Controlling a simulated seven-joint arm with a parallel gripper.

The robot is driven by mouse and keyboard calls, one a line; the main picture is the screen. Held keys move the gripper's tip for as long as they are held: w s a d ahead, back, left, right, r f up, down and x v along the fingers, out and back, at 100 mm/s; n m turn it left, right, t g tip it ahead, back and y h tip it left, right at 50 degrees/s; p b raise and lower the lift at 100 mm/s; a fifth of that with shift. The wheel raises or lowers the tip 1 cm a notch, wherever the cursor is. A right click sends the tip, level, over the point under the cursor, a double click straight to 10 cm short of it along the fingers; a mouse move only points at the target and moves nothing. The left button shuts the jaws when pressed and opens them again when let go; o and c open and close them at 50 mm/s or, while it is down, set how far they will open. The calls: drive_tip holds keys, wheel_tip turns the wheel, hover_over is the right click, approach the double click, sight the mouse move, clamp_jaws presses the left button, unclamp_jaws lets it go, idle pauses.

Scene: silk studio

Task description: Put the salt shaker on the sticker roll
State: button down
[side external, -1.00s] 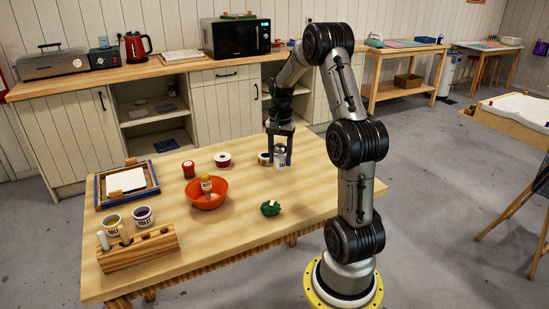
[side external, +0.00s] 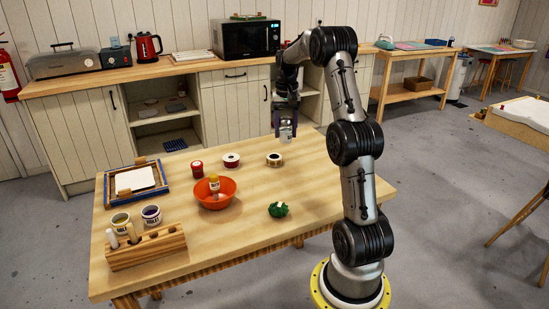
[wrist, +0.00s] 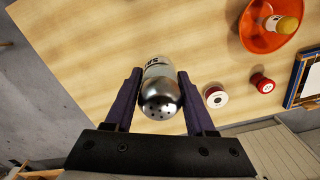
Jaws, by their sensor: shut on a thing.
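My gripper (side external: 285,121) is shut on the salt shaker (side external: 286,134) and holds it upright in the air, above the far side of the table. In the wrist view the shaker (wrist: 160,97), with a shiny pierced metal cap and clear labelled body, sits between both dark fingers (wrist: 160,75). A small pale roll with a dark middle (side external: 274,159), seemingly the sticker roll, lies flat on the table, below and slightly left of the shaker in the side view. I cannot make it out in the wrist view, where the shaker and fingers cover part of the table.
An orange bowl (side external: 232,197) holds a yellow-topped bottle. A green lumpy object (side external: 278,210) lies nearer. A framed screen (side external: 112,190) and wooden rack (side external: 147,247) occupy the left.

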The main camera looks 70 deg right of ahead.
drive_tip(key=shift+w+d+f, duration=0.2)
drive_tip(key=shift+w+d, duration=0.1)
drive_tip(key=shift+d, duration=0.3)
drive_tip(key=shift+w+d+f, duration=0.15)
drive_tip(key=shift+d+f, duration=0.3)
drive_tip(key=shift+f, duration=0.05)
drive_tip(key=w+d+f, duration=0.4)
drive_tip(key=w+d, duration=0.1)
drive_tip(key=d, duration=0.2)
approach(274, 156)
drive_tip(key=shift+s+a+f, duration=0.25)
drive_tip(key=shift+s+a, duration=0.05)
drive_tip(key=shift+a, duration=0.25)
drive_tip(key=shift+w+d+f, duration=0.3)
drive_tip(key=shift+d+f, duration=0.15)
drive_tip(key=shift+f, duration=1.8)
drive_tip(key=shift+f, duration=0.2)
drive_tip(key=shift+c, duration=1.2)
unclamp_jaws()
